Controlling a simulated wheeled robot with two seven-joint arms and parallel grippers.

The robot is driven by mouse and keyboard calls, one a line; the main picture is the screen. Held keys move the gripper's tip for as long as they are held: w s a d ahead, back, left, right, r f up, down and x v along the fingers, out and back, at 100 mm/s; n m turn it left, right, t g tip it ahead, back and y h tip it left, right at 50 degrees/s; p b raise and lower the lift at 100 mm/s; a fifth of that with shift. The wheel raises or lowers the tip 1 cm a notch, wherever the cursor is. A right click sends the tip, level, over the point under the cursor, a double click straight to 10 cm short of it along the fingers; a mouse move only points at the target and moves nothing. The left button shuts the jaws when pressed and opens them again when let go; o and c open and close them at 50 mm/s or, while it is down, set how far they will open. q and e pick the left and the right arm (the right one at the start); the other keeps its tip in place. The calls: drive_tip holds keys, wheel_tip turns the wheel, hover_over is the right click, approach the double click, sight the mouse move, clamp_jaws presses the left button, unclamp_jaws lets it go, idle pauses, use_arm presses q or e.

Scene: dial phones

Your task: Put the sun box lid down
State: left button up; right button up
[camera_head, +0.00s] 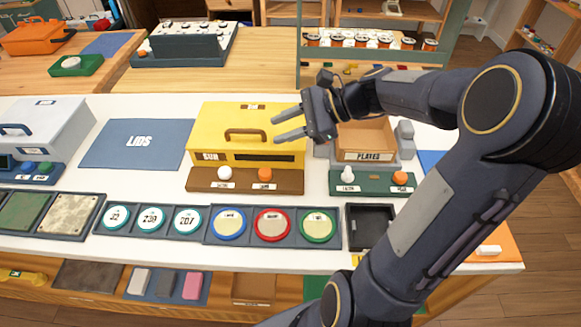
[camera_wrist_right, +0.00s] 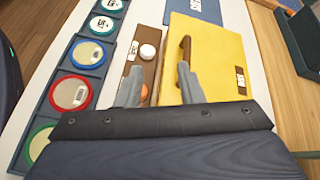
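The yellow sun box (camera_head: 215,148) stands on the white table, marked SUN on its front. Its yellow lid (camera_head: 226,115), with a brown arched handle (camera_head: 246,132), appears to be on the box. My right gripper (camera_head: 274,131) is over the right part of the box, to the right of the handle, with its fingers apart and empty. In the right wrist view the open gripper (camera_wrist_right: 160,72) shows its two fingers near the handle (camera_wrist_right: 184,52) and the box's front edge, partly hiding both. The blue LIDS mat (camera_head: 139,145) lies bare to the left. My left gripper is not in view.
A brown strip with white and orange knobs (camera_head: 243,186) stands before the box. The open PLAYED box (camera_head: 366,136) is close on the right, behind my right arm. A grey box (camera_head: 50,122) with a handle stands left of the mat. Several round discs (camera_head: 229,224) line the front.

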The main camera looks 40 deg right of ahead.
drive_tip(key=s+a+f+n+h, duration=0.1)
drive_tip(key=s+a+n+h, duration=0.1)
drive_tip(key=s+n, duration=0.4)
drive_tip(key=s+a+f+n+g+h, duration=0.1)
drive_tip(key=s+a+f+n+h, duration=0.1)
drive_tip(key=s+a+n, duration=0.2)
drive_tip(key=s+a+f+n+h, duration=0.1)
drive_tip(key=s+a+n+h, duration=0.1)
drive_tip(key=s+n, duration=0.6)
drive_tip(key=shift+a+f+n+g, duration=0.4)
drive_tip(key=shift+a+n, duration=0.2)
drive_tip(key=shift+n, duration=0.3)
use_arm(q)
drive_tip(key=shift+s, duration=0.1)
use_arm(e)
drive_tip(key=shift+s, duration=0.15)
